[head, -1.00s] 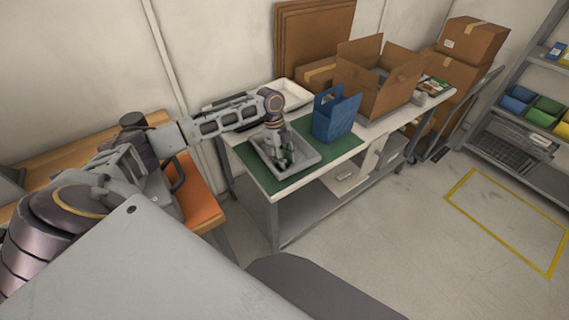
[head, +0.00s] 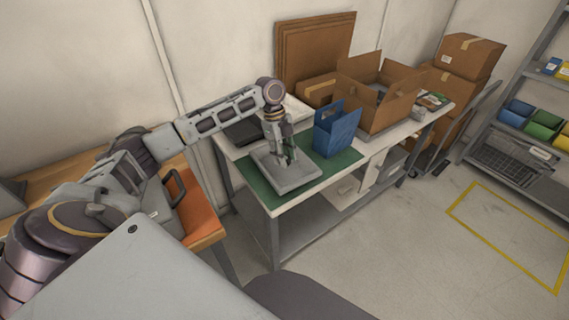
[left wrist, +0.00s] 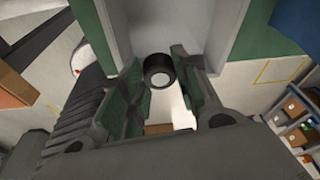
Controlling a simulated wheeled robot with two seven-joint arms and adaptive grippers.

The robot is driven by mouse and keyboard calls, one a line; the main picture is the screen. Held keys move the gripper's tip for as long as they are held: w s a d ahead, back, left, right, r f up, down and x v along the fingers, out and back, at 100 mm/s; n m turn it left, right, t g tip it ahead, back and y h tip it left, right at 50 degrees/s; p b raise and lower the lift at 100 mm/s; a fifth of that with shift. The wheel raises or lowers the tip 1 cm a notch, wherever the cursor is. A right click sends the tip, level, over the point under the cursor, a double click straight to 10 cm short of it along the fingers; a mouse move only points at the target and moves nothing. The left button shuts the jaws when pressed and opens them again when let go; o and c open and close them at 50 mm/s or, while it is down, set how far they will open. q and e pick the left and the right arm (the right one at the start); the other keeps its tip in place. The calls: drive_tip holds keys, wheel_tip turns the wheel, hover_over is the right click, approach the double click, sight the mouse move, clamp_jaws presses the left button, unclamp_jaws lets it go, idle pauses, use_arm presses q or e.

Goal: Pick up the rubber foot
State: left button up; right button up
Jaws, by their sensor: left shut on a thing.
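The rubber foot (left wrist: 158,71) is a small black round piece with a pale centre. It sits between the green-padded fingertips of my left gripper (left wrist: 160,78) in the left wrist view. In the head view my left gripper (head: 285,157) points down over the grey tray (head: 292,183), shut on the foot. The foot is too small to make out in the head view. I cannot tell from there how far it is above the tray floor. My right gripper is not in view.
The tray rests on a green mat (head: 343,163) on the workbench. A blue holder (head: 336,132) stands close to the right of the tray. An open cardboard box (head: 383,100) is farther right. A white tray (head: 296,109) lies behind the gripper.

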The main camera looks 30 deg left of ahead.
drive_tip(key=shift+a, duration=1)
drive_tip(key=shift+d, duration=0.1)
